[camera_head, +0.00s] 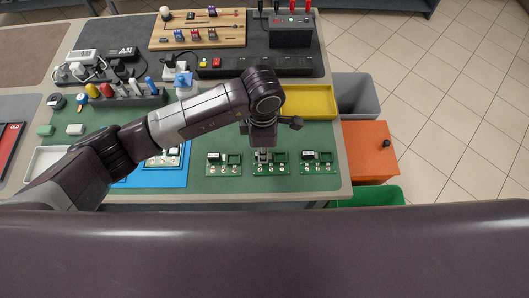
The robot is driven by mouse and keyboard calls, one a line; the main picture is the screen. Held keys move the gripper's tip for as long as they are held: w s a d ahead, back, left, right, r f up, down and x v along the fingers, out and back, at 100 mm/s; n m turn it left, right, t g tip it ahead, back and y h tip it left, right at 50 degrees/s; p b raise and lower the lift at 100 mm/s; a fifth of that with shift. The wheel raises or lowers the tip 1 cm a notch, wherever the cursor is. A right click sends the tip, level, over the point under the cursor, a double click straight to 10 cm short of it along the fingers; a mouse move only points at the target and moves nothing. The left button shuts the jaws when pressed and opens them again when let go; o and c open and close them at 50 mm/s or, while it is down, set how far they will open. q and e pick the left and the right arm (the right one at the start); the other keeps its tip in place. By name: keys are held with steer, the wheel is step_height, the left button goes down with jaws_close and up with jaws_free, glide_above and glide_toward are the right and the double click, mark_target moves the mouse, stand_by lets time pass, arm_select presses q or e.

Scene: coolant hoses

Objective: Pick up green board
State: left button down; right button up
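Three small green boards lie in a row near the front edge of the table: a left one (224,168), a middle one (277,171) and a right one (319,167). Each carries black and white parts. My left gripper (263,155) points down at the middle board's rear edge and covers part of it. Whether its fingers touch or grip the board is too small to tell. My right gripper is not in view.
A blue mat (178,179) lies left of the boards, partly under my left arm. A yellow tray (308,101) sits behind them. A grey bin (357,95), an orange box (368,152) and a green bin (374,197) stand off the table's right edge.

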arm_select(q)
step_height(320, 180, up, 20)
steer(key=b, duration=0.3)
steer(key=shift+f, duration=0.15)
